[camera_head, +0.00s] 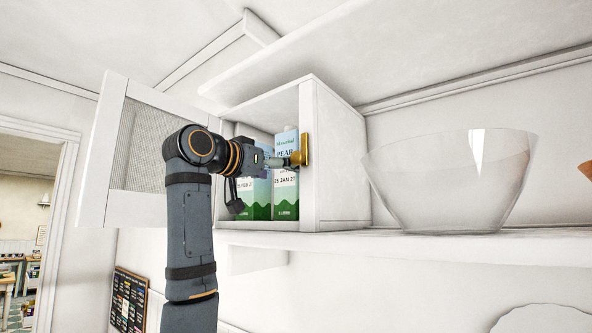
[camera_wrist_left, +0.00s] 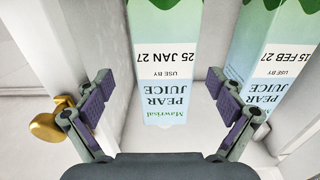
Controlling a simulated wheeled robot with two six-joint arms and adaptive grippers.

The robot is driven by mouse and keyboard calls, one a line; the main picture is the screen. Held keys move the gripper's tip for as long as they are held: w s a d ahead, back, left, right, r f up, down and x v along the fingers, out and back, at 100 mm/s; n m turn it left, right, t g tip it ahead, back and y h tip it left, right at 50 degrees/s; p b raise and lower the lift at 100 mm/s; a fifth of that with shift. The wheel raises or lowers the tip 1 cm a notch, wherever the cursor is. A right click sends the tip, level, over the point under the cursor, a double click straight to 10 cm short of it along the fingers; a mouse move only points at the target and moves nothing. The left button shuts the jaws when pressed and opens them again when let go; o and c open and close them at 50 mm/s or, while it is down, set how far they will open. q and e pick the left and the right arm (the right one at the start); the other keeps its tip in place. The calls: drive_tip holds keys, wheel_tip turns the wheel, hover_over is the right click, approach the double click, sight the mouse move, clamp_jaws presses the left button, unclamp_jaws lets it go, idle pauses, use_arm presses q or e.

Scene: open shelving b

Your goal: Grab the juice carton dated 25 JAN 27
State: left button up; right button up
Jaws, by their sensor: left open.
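The juice carton dated 25 JAN 27 (camera_head: 286,195) is blue, white and green and stands inside an open white cabinet, on the right. It also shows in the left wrist view (camera_wrist_left: 166,60), upside down, between the two fingers. A second pear juice carton (camera_head: 245,192), dated 15 FEB 27, stands to its left; in the left wrist view it is on the right (camera_wrist_left: 275,55). My left gripper (camera_head: 280,160) is open and empty in front of the cabinet opening; its fingers (camera_wrist_left: 160,100) are spread to either side of the dated carton's label. My right gripper is not in view.
The cabinet's door (camera_head: 145,150) is swung open to the left. A gold knob (camera_head: 304,148) sits at the right edge of the opening, close to my left gripper; it shows in the left wrist view (camera_wrist_left: 50,120). A glass bowl (camera_head: 450,185) stands on the shelf (camera_head: 440,242) to the right.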

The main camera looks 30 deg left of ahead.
sight(284, 173)
use_arm(q)
drive_tip(key=shift+w+a+p, duration=0.1)
drive_tip(key=shift+w+p, duration=0.3)
drive_tip(key=shift+w, duration=0.75)
drive_tip(key=w+p, duration=0.1)
drive_tip(key=p, duration=0.1)
drive_tip(key=shift+w+p, duration=0.3)
drive_tip(key=shift+w, duration=0.1)
drive_tip(key=shift+w+f+p, duration=0.2)
drive_tip(key=shift+w+p, duration=0.1)
drive_tip(key=shift+w, duration=0.7)
drive_tip(key=shift+w+f, duration=0.15)
drive_tip(key=shift+w, duration=0.05)
drive_tip(key=shift+c, duration=0.6)
drive_tip(key=shift+s, duration=0.1)
drive_tip(key=shift+c, duration=1.1)
drive_tip(key=shift+s, duration=0.1)
drive_tip(key=c, duration=1.4)
drive_tip(key=shift+r, duration=0.2)
drive_tip(key=shift+c, duration=0.8)
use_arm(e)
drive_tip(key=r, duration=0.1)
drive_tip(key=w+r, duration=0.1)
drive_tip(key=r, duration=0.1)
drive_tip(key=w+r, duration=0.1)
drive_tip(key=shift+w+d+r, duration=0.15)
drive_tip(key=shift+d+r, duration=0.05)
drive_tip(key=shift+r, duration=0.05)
